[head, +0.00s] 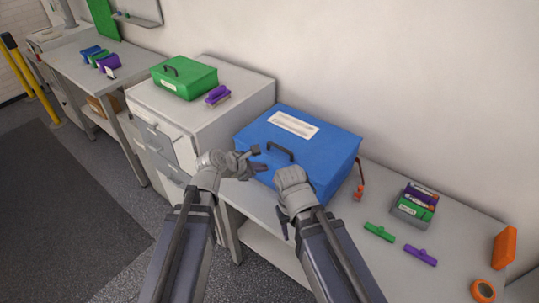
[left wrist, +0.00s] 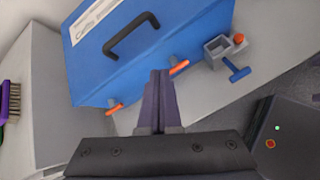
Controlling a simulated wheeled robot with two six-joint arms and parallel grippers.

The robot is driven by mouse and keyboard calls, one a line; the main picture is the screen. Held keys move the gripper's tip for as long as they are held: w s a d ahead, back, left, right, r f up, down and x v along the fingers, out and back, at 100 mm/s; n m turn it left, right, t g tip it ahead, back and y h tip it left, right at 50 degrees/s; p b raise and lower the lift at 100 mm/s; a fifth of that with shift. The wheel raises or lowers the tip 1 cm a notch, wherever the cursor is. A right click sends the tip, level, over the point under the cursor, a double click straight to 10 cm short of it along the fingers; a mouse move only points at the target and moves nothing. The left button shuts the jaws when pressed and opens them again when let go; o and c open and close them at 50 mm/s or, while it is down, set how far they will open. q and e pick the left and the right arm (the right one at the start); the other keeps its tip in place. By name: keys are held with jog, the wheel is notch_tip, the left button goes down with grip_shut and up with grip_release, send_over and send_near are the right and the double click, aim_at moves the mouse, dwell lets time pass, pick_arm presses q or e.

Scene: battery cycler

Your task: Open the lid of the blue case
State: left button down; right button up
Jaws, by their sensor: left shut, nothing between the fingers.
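The blue case (head: 320,148) stands on the bench with its lid down. A white label and a dark handle (head: 279,151) are on it. In the left wrist view the case (left wrist: 190,25) shows two orange latches on its front, one at the left (left wrist: 115,109) and one at the right (left wrist: 179,67). My left gripper (head: 260,168) is at the case's front. Its fingers (left wrist: 160,73) are shut and empty, between the two latches in that view; I cannot tell whether they touch the case. My right gripper is in front of the case, its fingers largely hidden by its wrist.
A green case (head: 190,78) and a purple brush (head: 218,95) sit on the cabinet at left. Right of the blue case are an orange tool (head: 359,186), a grey box (head: 412,207), green and purple clips and orange items. A wall stands close behind.

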aim_at(270, 156)
pick_arm(q)
jog(key=w+a+r+n+t, duration=0.2)
jog(key=w+a+n, duration=0.15)
jog(key=n, duration=0.25)
jog(key=b+x, duration=0.2)
jog(key=x, duration=0.1)
jog(key=b+x, duration=0.1)
jog(key=x, duration=0.2)
jog(key=d+b+x, duration=0.1)
jog(key=b+x, duration=0.1)
jog(key=x, duration=0.2)
jog(key=shift+r+b, duration=0.3)
